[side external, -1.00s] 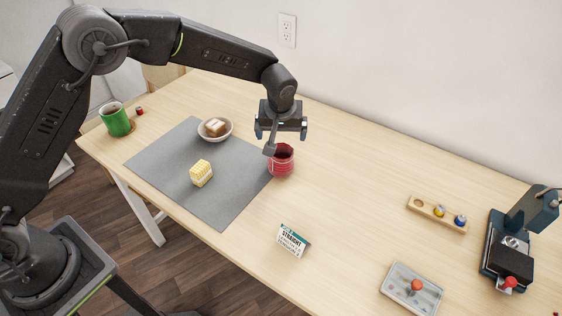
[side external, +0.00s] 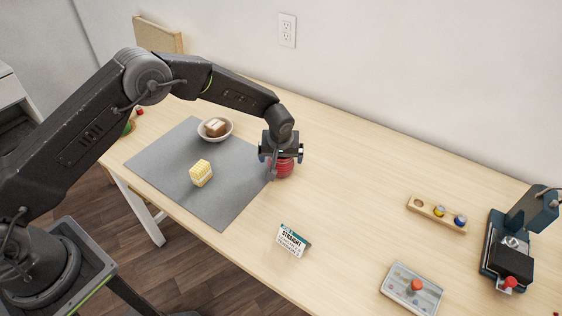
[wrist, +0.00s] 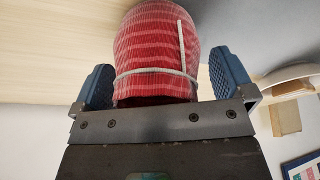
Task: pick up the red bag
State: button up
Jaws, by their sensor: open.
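The red bag (side external: 284,168) stands on the table at the right edge of the grey mat. It is striped, and a white cord is tied around it, as the wrist view (wrist: 155,45) shows. My gripper (side external: 281,160) is down at the bag from above. In the wrist view its two blue fingers (wrist: 163,80) are open, one on each side of the bag, with small gaps showing.
The grey mat (side external: 225,203) holds a yellow patterned block (side external: 201,173) and a white bowl (side external: 227,136) with a brown-and-white block. A small sign (side external: 292,240) stands in front. A wooden holder (side external: 420,207), a grey tray (side external: 398,293) and a dark blue device (side external: 495,250) are at right.

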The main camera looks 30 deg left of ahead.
jog(key=c, duration=0.8)
jog(key=shift+r, duration=0.1)
jog(key=shift+c, duration=0.2)
